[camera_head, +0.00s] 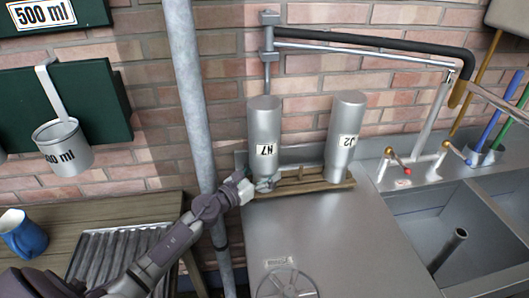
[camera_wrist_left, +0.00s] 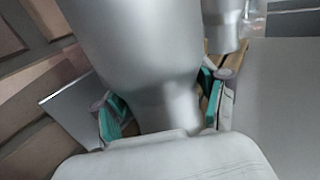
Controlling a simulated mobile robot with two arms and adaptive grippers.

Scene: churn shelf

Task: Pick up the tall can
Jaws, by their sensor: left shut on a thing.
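Two tall grey metal cans stand neck-down against the brick wall in the head view: one labelled N7 (camera_head: 264,125) and, to its right, one labelled J2 (camera_head: 345,130). My left gripper (camera_head: 266,183) is at the low, narrow neck of the N7 can. In the left wrist view, the teal-padded fingers of my left gripper (camera_wrist_left: 163,113) are on both sides of the neck of the N7 can (camera_wrist_left: 140,50), shut on it. The J2 can (camera_wrist_left: 221,22) shows behind it. Whether the held can touches the rack is hidden. My right gripper is not in view.
A wooden rack (camera_head: 310,188) lies under the cans on a metal counter (camera_head: 330,235). A vertical grey pipe (camera_head: 190,90) stands left of the cans, close to my left arm. A swing pipe (camera_head: 360,48) runs above. Sinks (camera_head: 430,225) are at right, a blue mug (camera_head: 22,237) at left.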

